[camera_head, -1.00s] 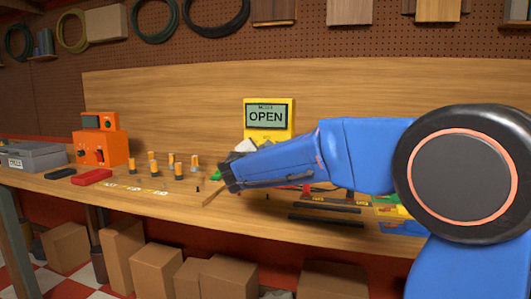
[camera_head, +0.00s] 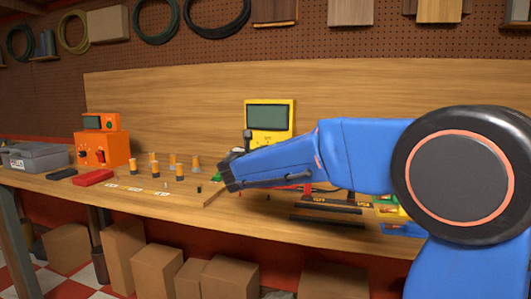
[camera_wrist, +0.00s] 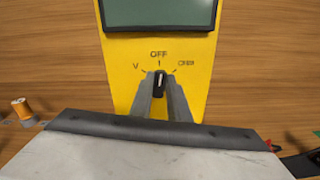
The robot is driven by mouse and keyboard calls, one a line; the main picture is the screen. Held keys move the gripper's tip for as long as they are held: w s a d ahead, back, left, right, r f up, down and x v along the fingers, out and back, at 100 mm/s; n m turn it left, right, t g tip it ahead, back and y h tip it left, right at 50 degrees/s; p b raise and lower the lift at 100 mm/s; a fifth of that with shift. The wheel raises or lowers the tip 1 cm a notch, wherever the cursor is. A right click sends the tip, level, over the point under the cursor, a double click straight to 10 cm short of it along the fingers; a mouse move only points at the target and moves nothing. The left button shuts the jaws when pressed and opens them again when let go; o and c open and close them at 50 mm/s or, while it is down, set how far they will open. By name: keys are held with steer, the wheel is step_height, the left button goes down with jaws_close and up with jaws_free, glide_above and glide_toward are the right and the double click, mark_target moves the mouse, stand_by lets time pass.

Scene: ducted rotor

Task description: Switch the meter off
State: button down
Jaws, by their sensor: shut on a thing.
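The yellow meter (camera_head: 268,120) stands upright at the back of the workbench, and its screen (camera_head: 266,117) is blank. In the wrist view the meter (camera_wrist: 200,75) fills the middle, with its dark screen (camera_wrist: 158,14) at the top. The black dial knob (camera_wrist: 160,79) points straight up at the OFF mark, between V on the left and another mark on the right. My gripper (camera_wrist: 161,85) is shut on the knob, one grey finger on each side. In the head view my arm hides the lower part of the meter.
An orange device (camera_head: 98,147), a red case (camera_head: 93,178) and several orange-topped cylinders (camera_head: 179,171) stand left of my arm on the workbench. A grey toolbox (camera_head: 33,156) is at the far left. Dark bars (camera_head: 327,221) lie below my arm near the front edge.

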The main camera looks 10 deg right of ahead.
steer(key=shift+n, duration=0.7)
steer(key=c, duration=1.7)
jaws_free()
steer(key=shift+a, duration=0.1)
steer(key=v, duration=1.7)
steer(key=shift+s, duration=0.15)
steer(key=shift+s+a, duration=0.1)
